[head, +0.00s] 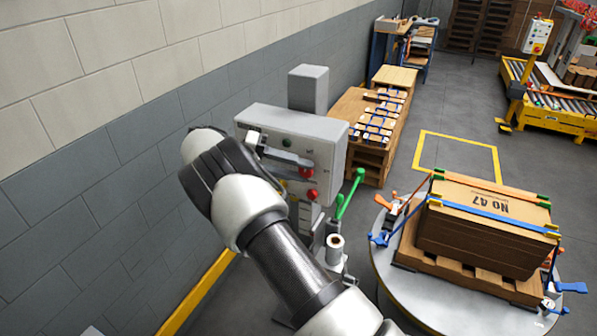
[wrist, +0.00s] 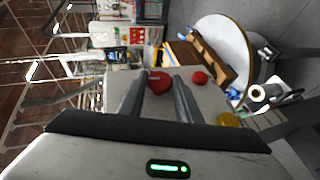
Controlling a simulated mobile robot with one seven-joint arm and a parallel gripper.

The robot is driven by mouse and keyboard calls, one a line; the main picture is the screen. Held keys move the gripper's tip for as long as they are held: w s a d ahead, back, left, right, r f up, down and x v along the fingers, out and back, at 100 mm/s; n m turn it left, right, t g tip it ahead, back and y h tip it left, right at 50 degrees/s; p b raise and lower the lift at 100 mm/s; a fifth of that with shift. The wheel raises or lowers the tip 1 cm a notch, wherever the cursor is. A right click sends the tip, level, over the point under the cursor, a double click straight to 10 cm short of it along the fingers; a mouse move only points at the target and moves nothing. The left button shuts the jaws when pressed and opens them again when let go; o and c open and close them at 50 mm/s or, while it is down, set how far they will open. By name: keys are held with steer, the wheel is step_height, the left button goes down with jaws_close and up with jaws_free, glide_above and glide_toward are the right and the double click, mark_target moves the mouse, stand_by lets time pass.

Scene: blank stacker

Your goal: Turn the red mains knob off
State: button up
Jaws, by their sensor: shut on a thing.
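A grey control box (head: 290,125) on a post carries red controls on its front panel. The red mains knob (head: 306,173) is the upper one, partly covered by my gripper (head: 300,163). In the wrist view the red knob (wrist: 159,82) sits between the two fingertips of my gripper (wrist: 158,84), which is shut on it. A second red control (head: 312,195) is just below on the panel; it also shows in the wrist view (wrist: 200,77), apart from the fingers. I cannot make out the knob's pointer or marks.
A round turntable (head: 385,285) with a strapped crate (head: 485,225) stands to the right. A green-handled lever (head: 348,195) is beside the box. A block wall (head: 120,150) runs along the left; a wooden bench (head: 370,170) stands behind.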

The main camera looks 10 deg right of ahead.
steer(key=shift+f+h+b, duration=0.2)
steer(key=shift+h+b, duration=0.2)
steer(key=shift+h, duration=0.2)
steer(key=shift+r+n, duration=0.1)
steer(key=shift+n, duration=0.2)
steer(key=o, duration=1.1)
steer(key=shift+c, duration=0.2)
